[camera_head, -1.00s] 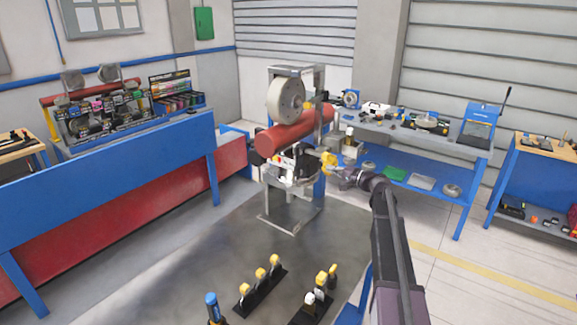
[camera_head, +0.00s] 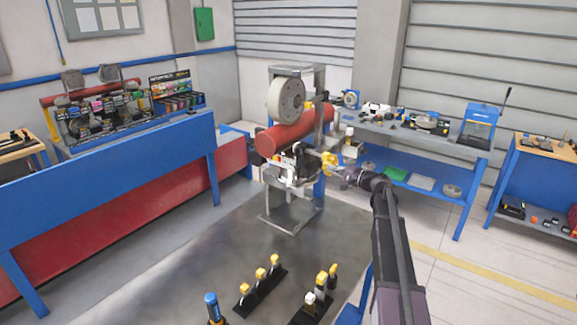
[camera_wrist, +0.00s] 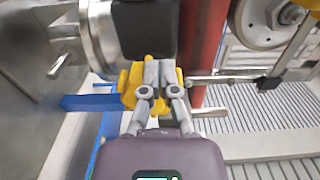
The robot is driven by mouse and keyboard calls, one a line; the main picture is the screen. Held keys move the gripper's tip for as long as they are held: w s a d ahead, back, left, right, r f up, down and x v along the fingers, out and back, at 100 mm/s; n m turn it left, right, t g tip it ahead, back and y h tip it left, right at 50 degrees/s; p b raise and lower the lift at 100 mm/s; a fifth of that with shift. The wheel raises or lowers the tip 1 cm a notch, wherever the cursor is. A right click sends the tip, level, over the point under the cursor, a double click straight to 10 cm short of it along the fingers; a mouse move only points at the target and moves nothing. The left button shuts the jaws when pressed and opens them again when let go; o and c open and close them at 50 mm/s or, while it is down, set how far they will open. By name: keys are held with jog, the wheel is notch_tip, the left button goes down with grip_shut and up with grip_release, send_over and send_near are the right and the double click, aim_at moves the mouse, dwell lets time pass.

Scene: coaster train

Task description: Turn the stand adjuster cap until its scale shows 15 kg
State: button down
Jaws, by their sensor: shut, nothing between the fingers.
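The stand (camera_head: 291,217) is a grey metal frame with a large pale wheel (camera_head: 286,98) and a red cylinder (camera_head: 285,136). My gripper (camera_head: 332,163) is at the stand's right side, below the cylinder. In the wrist view my grey fingers (camera_wrist: 157,75) are together and empty, in front of a yellow part (camera_wrist: 129,85). Whether they touch it is unclear. A dark block (camera_wrist: 145,32) lies just beyond the fingertips, with a silver round part (camera_wrist: 98,35) to its left. I cannot tell which piece is the adjuster cap, and no scale is readable.
A blue workbench (camera_head: 408,145) with tools stands behind and right of the stand. A long blue and red counter (camera_head: 120,195) runs along the left. Black racks with yellow-topped pieces (camera_head: 262,290) are in the foreground. The dark floor mat between is clear.

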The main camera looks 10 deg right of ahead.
jog(key=shift+w+d+f+b, duration=0.1)
jog(key=shift+d+f+b, duration=0.05)
jog(key=shift+f+b, duration=0.9)
dwell(0.4)
jog(key=shift+s+a+f, duration=0.1)
jog(key=shift+s+a, duration=0.2)
jog(key=shift+a, duration=0.05)
dwell(0.4)
jog(key=shift+v, duration=2.95)
